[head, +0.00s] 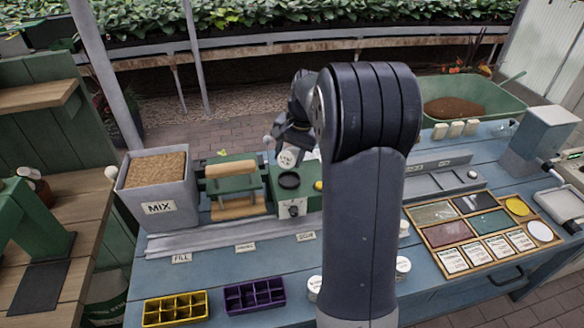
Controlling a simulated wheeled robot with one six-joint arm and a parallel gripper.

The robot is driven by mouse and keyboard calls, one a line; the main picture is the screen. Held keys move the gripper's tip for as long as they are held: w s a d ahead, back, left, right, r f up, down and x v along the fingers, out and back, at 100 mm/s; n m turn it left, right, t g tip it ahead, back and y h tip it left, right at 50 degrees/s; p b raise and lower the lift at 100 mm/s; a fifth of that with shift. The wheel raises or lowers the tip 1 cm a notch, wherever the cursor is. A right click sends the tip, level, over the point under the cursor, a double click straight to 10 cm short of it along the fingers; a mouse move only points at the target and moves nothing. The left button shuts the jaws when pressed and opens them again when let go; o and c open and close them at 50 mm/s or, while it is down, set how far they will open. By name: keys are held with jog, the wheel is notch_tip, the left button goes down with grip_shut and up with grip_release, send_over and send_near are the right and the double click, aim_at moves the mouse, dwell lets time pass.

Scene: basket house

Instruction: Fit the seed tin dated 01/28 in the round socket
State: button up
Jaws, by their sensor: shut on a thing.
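My gripper (289,146) is shut on a small round tin (288,159) with a pale label, above the back middle of the blue bench. The label's print is too small to read for sure. A green and grey machine carries a dark round socket (289,180) just below the tin in the picture. The tin appears apart from the socket, but the gap is hard to judge. Other pale tins stand beside my arm, one at its right (402,268) and one at its left (314,286). My arm hides part of the bench between them.
A grey MIX bin (158,190) stands left of the machine's rollers (236,190). A yellow tray (175,309) and a purple tray (254,296) lie at the front. A wooden compartment tray (482,235) fills the right side.

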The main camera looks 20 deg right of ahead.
aim_at(290, 167)
notch_tip(290, 167, down, 5)
jog(key=shift+r+p, duration=0.15)
jog(key=shift+p, duration=0.15)
jog(key=shift+f+b, duration=0.3)
jog(key=shift+f, duration=0.15)
jog(key=o, duration=1.1)
jog(key=shift+c, duration=0.2)
jog(key=shift+r, duration=0.1)
jog(key=shift+r+p, duration=0.35)
jog(key=shift+r, duration=0.2)
jog(key=b+v, duration=0.1)
jog(key=v, duration=1)
jog(key=shift+r, duration=0.3)
